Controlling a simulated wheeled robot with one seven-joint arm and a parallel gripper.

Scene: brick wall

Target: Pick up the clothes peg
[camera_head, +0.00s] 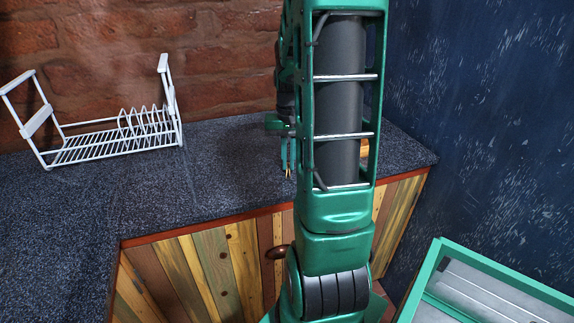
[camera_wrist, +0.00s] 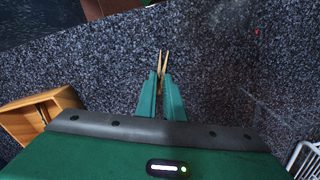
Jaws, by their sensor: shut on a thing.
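The clothes peg (camera_wrist: 163,61) is small, thin and light wooden in colour. In the wrist view it sticks out beyond the fingertips of my gripper (camera_wrist: 160,76), its two prongs slightly apart at the far end. My gripper is shut on it. In the head view the green fingers of my gripper (camera_head: 288,168) point down over the countertop, with the peg's tip (camera_head: 288,174) just showing below them. I cannot tell whether the peg touches the counter. My arm hides part of the counter in the head view.
A white dish rack (camera_head: 110,143) stands on the dark speckled counter (camera_head: 215,165) at the left. A wooden box (camera_wrist: 40,113) lies at the left of the wrist view, mostly hidden behind my arm in the head view. A green-framed container (camera_head: 480,285) is at the lower right.

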